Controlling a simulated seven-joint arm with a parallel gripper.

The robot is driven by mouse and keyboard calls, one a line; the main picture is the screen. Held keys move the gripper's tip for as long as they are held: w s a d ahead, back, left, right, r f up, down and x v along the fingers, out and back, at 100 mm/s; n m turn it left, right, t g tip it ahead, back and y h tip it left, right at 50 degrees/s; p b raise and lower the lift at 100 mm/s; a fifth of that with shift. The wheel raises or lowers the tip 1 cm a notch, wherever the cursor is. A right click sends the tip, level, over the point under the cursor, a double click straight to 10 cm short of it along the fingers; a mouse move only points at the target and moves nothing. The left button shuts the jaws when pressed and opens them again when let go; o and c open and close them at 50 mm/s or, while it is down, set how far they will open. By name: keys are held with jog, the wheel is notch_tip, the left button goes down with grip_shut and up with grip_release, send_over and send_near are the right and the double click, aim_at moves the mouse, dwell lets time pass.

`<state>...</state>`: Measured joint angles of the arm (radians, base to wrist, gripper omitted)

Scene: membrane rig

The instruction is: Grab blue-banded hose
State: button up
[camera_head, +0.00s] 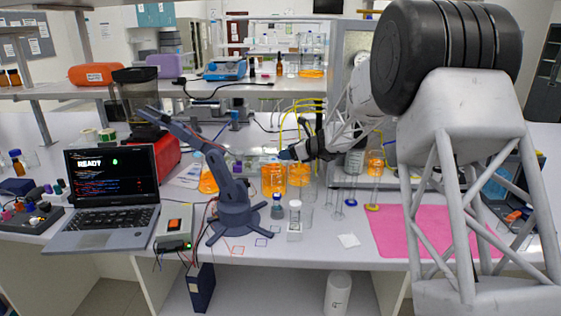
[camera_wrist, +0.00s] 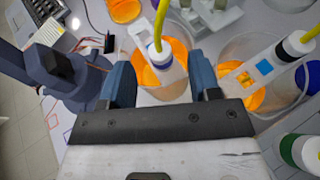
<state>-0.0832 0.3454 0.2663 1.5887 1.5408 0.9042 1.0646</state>
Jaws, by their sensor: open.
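The blue-banded hose (camera_wrist: 157,46) is in the wrist view: a yellow tube running into a white fitting with a blue band near its top. It stands over a round beaker (camera_wrist: 174,88) with orange liquid, and the fitting's lower end is over the orange. My gripper (camera_wrist: 161,84) is open, one blue finger on each side of that beaker, with the hose fitting showing between and just beyond the fingers. I see no finger touching it. In the head view my gripper (camera_head: 287,155) is above the orange beakers (camera_head: 273,181); the blue band is too small to make out there.
A second hose (camera_wrist: 291,47) with a black band leans in another beaker at right. A green-banded white cylinder (camera_wrist: 302,152) is at lower right. A dark small arm (camera_head: 233,195) stands close at left, beside a laptop (camera_head: 112,185). A pink mat (camera_head: 400,235) lies at right.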

jog(key=shift+x, duration=1.95)
jog(key=shift+c, duration=0.2)
jog(key=c, duration=1)
